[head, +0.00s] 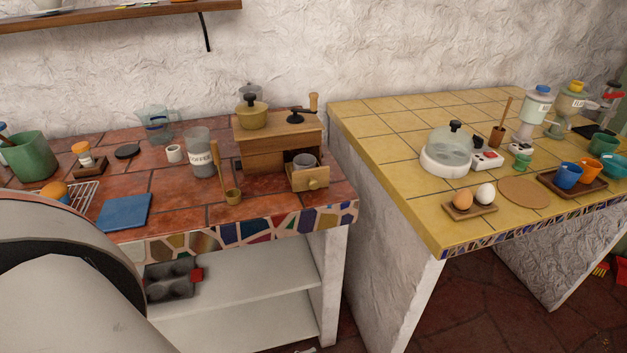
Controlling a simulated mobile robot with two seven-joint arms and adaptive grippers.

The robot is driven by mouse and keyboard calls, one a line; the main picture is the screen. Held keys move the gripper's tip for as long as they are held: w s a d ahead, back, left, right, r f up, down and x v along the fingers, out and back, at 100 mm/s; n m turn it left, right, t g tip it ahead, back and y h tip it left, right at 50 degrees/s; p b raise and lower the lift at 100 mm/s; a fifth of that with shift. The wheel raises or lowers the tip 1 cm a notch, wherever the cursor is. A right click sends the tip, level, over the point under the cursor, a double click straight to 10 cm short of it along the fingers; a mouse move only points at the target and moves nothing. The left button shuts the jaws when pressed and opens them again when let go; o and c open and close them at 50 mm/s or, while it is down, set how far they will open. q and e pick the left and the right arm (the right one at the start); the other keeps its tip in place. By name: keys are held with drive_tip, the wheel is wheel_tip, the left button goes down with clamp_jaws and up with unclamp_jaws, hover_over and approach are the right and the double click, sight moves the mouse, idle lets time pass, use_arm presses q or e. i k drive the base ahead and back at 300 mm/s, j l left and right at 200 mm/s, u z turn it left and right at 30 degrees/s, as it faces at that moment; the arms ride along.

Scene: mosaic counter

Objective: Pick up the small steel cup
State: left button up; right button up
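A small grey, metallic-looking cup (304,161) stands in the open drawer (313,182) of a wooden coffee grinder box (262,143), on the red-tiled counter. I take it for the small steel cup; its lower part is hidden by the drawer front. Part of my arm fills the lower left corner of the head view. Neither of my grippers shows, so I cannot see whether they are open or shut.
A wooden scoop (232,194) stands left of the drawer, near a coffee jar (201,152). A blue board (124,212) lies at the front left. A yellow pot (252,115) sits on the box. A gap separates the red counter from the yellow-tiled counter (385,135).

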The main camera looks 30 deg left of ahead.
sight(300, 162)
drive_tip(key=u, duration=0.4)
drive_tip(key=i+l+u, duration=0.15)
drive_tip(key=l+u, duration=0.6)
drive_tip(key=u, duration=0.15)
drive_tip(key=l+u, duration=0.25)
drive_tip(key=l, duration=0.7)
drive_tip(key=i, duration=0.05)
